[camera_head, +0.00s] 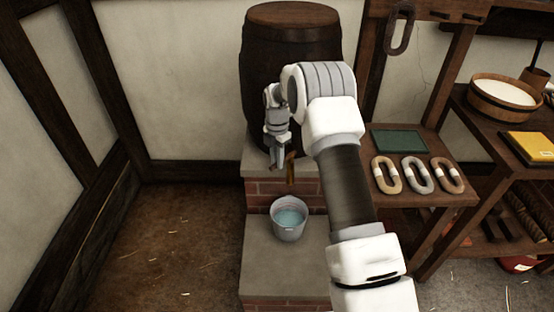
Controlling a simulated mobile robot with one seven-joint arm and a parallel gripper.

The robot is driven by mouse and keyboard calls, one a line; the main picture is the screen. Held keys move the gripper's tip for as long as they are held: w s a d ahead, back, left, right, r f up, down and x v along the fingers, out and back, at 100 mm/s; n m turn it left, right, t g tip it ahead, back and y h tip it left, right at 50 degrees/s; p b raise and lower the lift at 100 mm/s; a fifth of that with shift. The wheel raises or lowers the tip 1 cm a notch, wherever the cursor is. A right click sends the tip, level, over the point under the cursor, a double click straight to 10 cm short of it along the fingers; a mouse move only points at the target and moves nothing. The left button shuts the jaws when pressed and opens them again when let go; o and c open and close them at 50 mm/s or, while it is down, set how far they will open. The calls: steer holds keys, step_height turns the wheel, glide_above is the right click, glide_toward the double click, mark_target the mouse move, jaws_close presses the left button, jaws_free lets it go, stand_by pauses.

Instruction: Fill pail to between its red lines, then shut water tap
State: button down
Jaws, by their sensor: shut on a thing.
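The grey metal pail (274,231) stands upright on the low stone step below the barrel, with pale blue water (290,217) inside. Its red lines are too small to make out, so I cannot tell the water level against them. The brass-brown water tap (291,174) sticks out low on the barrel, above the pail. My gripper (278,163) is at the tap and shut on it, partly hiding its handle. I cannot make out whether water is running from the spout.
The dark wooden barrel (262,60) stands on a brick and stone ledge (256,166). To the right, a wooden bench (420,150) holds several rope coils and a green slate (399,140). Shelves with a round tub (502,103) are beyond.

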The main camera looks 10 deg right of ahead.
mark_target(286, 162)
stand_by(0.3)
steer(key=shift+s+d+n+p, duration=0.25)
steer(key=shift+s+d+n, duration=0.15)
steer(key=shift+n, duration=0.55)
steer(key=shift+s+d+n+p, duration=0.3)
steer(key=shift+d+n, duration=0.15)
steer(key=shift+n, duration=0.55)
steer(key=shift+s+d+n+p, duration=0.25)
steer(key=shift+s+d+n, duration=0.15)
steer(key=shift+n, duration=0.55)
steer(key=c, duration=0.8)
jaws_free()
step_height(286, 162, up, 18)
steer(key=shift+f+p, duration=0.25)
steer(key=shift+p, duration=0.9)
